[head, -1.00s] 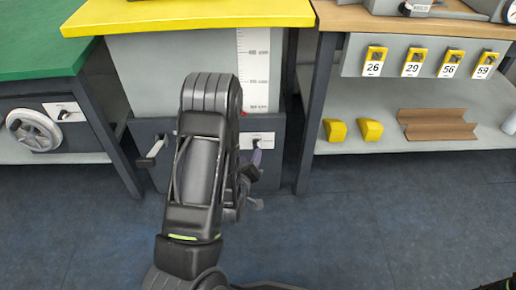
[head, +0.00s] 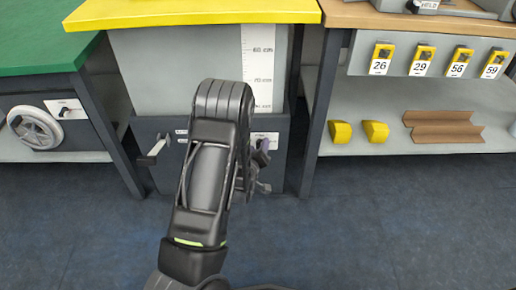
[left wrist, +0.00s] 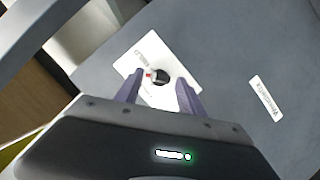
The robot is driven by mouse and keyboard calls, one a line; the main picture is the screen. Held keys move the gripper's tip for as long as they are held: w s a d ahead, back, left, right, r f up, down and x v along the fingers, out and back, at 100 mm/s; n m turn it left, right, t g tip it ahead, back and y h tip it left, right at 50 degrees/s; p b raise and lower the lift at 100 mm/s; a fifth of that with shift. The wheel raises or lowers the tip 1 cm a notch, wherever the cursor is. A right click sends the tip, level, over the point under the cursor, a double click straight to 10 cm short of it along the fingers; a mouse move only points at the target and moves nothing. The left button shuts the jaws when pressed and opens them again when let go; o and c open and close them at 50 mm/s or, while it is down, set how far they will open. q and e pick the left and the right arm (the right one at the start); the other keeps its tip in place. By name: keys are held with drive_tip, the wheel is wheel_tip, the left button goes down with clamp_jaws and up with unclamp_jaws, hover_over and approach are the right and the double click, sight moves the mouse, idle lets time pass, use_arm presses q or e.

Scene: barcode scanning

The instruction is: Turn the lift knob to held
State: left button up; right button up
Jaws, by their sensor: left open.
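The lift knob (left wrist: 160,77) is a small dark knob with a red mark, on a white label plate (left wrist: 180,62) in the left wrist view. In the head view the plate (head: 270,136) is on the dark front panel under the yellow-topped table, with the knob mostly hidden. My left gripper (left wrist: 159,80) is open. Its two purple fingers stand either side of the knob in the left wrist view; contact cannot be told. In the head view my left gripper (head: 263,160) is partly hidden behind my forearm. The plate's lettering is too small to read. My right gripper is not seen.
The yellow tabletop (head: 190,12) overhangs the panel. A green table (head: 40,45) with a handwheel (head: 35,128) is left; a shelf bench (head: 400,90) is right.

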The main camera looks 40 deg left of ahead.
use_arm(q)
clamp_jaws()
idle(0.3)
drive_tip(key=shift+m, duration=0.3)
drive_tip(key=shift+w+d+r+m+g+y+p, duration=0.15)
drive_tip(key=shift+m+g+y+p, duration=0.45)
drive_tip(key=shift+m, duration=0.5)
drive_tip(key=shift+w+d+f+m+g+y+p, duration=0.1)
drive_tip(key=shift+m+g+y+p, duration=0.5)
drive_tip(key=shift+m, duration=0.5)
unclamp_jaws()
